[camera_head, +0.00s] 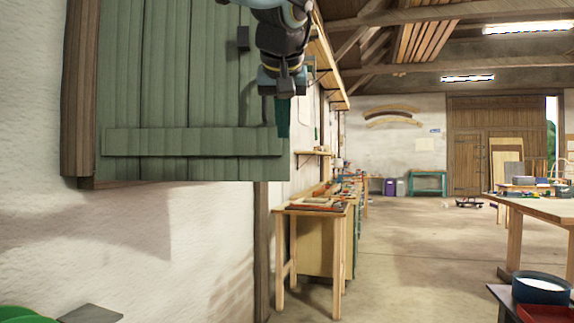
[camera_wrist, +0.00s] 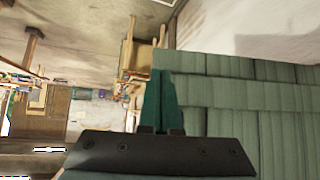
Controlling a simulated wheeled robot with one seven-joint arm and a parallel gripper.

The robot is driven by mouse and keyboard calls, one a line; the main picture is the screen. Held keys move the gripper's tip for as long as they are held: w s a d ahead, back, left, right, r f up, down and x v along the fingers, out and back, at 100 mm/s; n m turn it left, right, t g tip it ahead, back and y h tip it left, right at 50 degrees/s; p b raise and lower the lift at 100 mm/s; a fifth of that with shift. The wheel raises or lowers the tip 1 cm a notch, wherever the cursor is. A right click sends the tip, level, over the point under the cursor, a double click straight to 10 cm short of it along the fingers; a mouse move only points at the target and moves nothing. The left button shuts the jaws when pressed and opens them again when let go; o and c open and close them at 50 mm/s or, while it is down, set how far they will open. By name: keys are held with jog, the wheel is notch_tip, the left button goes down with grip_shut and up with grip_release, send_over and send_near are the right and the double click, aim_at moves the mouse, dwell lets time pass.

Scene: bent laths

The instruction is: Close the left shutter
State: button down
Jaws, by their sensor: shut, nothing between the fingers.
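The shutter (camera_head: 170,90) is a green panel of upright boards with a cross batten near its lower edge. It hangs beside a brown wooden frame (camera_head: 80,90) on the white wall, and its top is out of view. A small dark block (camera_head: 243,38) sits on its face near the right side. My gripper (camera_head: 283,130) points down at the shutter's right edge, with its dark green fingers together and empty. In the wrist view the fingers (camera_wrist: 160,78) overlap the left edge of the green boards (camera_wrist: 235,93). I cannot tell whether they touch.
A wooden workbench (camera_head: 318,209) with items on it stands along the wall beyond the shutter. A wall shelf (camera_head: 314,153) is above it. A table (camera_head: 545,207) and a blue container (camera_head: 540,289) are at the right. The floor between is mostly open.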

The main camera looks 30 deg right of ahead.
jog(key=r, duration=0.1)
jog(key=p, duration=0.3)
send_near(288, 165)
jog(key=x, duration=0.4)
jog(key=shift+f, duration=0.6)
jog(key=shift+w+d+f, duration=0.1)
jog(key=shift+w+d, duration=0.25)
jog(key=shift+w, duration=0.25)
